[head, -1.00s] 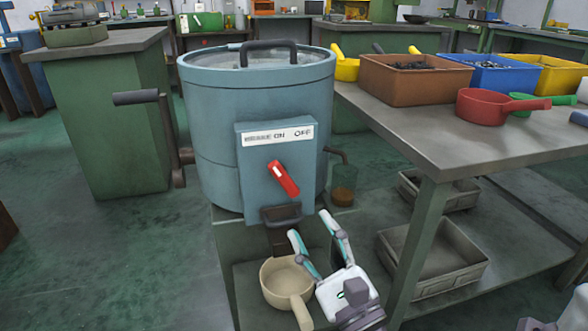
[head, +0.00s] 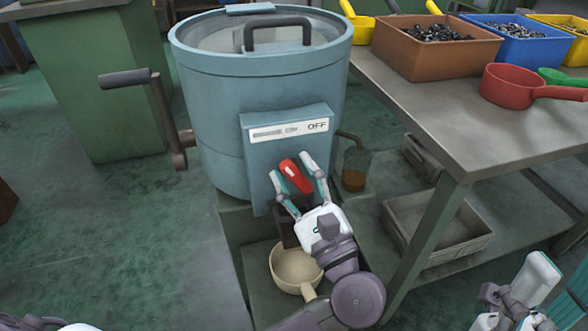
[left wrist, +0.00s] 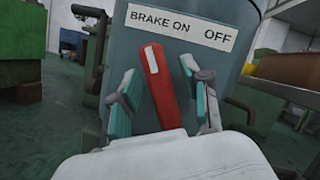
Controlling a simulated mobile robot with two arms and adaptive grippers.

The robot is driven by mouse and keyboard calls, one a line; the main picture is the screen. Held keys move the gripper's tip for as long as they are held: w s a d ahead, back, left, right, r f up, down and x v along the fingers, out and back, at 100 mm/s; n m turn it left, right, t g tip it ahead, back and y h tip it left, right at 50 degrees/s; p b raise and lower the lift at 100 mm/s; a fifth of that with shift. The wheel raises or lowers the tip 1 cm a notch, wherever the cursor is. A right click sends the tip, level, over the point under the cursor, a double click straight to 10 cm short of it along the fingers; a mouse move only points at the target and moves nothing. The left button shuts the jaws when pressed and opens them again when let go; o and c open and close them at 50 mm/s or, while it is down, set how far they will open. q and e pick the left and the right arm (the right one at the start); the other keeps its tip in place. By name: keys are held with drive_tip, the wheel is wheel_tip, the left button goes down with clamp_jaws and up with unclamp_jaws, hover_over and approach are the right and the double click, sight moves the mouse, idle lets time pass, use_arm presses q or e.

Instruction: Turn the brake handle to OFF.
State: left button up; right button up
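The red brake handle (head: 294,176) sits on the front plate (head: 262,160) of a blue-grey drum. Its white-marked end points up and slightly left, toward the "BRAKE ON" side of the label (left wrist: 180,27); "OFF" is at the label's right. My left gripper (head: 293,171) is open, with one finger on each side of the handle. In the left wrist view the handle (left wrist: 160,85) stands between the teal finger pads, with a visible gap on both sides. My right gripper (head: 515,295) is at the lower right, away from the drum, with its fingers apart and nothing seen between them.
The drum (head: 220,110) has a lid handle on top and a side crank (head: 125,79) at left. A beige pan (head: 295,265) sits below the plate. A metal table (head: 460,130) with bins and a red scoop (head: 510,86) stands close at right.

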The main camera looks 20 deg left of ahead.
use_arm(q)
clamp_jaws()
